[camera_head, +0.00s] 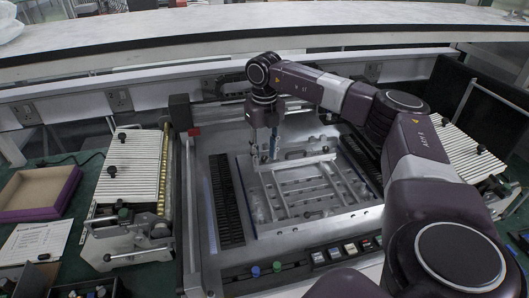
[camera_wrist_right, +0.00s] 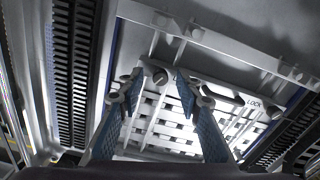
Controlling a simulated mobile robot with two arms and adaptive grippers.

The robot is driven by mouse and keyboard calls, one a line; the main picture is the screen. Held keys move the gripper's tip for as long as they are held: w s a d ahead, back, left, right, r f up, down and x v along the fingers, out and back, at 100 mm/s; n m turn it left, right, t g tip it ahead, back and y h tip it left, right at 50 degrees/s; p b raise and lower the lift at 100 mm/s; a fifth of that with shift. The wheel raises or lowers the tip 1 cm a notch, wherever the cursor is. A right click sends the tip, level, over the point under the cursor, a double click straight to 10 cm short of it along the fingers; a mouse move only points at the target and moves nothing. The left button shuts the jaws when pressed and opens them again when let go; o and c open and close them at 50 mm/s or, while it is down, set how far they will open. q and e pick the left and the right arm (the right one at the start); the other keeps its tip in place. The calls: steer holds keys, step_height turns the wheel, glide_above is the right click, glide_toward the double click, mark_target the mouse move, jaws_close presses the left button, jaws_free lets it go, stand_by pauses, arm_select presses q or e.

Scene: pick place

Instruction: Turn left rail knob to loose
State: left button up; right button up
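My right gripper (camera_head: 266,157) reaches down over the left part of the metal rail frame (camera_head: 287,205) in the middle of the machine. In the right wrist view the gripper (camera_wrist_right: 160,82) is open, with its blue-padded fingers apart. A small round grey knob (camera_wrist_right: 160,77) shows between the fingertips, seemingly the left rail knob; I cannot tell whether either finger touches it. Another knob (camera_wrist_right: 273,112) sits to the right beside the printed word LOCK (camera_wrist_right: 254,102). The turn state of the left knob cannot be read. My left gripper is not in view.
A crossbar (camera_wrist_right: 225,45) runs above the knobs. Ribbed side units (camera_head: 130,165) flank the machine, with a purple-edged tray (camera_head: 38,192) at far left. A row of push buttons (camera_head: 335,252) lies along the front. A long shelf (camera_head: 250,25) spans the back.

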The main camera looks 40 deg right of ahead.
steer(key=c, duration=0.8)
jaws_close()
steer(key=shift+n, duration=0.3)
steer(key=n+p, duration=0.1)
steer(key=n, duration=0.9)
steer(key=shift+n+p, duration=0.3)
steer(key=shift+p, duration=0.1)
steer(key=n, duration=0.6)
steer(key=shift+w+d+r, duration=0.1)
steer(key=n, duration=0.6)
steer(key=shift+n, duration=0.3)
